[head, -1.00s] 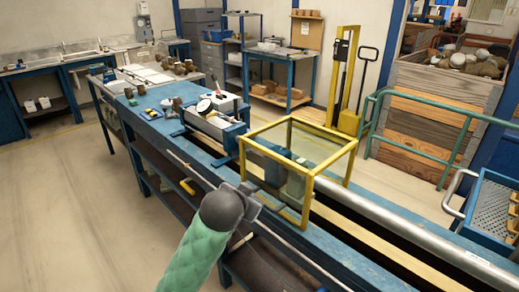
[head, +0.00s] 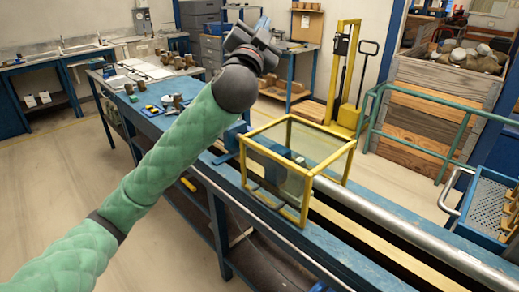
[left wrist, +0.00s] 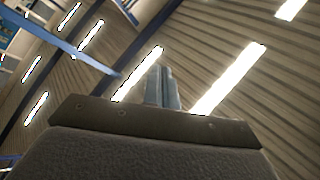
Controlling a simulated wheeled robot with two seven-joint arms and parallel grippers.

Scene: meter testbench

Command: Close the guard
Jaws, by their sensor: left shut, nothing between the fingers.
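The guard (head: 303,190) is a box of yellow bars with clear panels, on the blue bench in the middle of the head view. Its lower bars are at about bench height, over blue and grey parts seen through the panels. I cannot tell if it is fully seated. My left gripper (head: 264,24) is raised high, behind and above the guard in the picture, and apart from it. Its fingers are together and empty, and in the left wrist view (left wrist: 162,88) they point up at the ceiling. My right gripper is not in view.
The blue bench (head: 350,250) runs from back left to front right, with a long metal rail (head: 390,222) along it. My left arm covers part of the bench and its instrument. A green railing (head: 425,118) and a blue cart (head: 490,210) stand at right.

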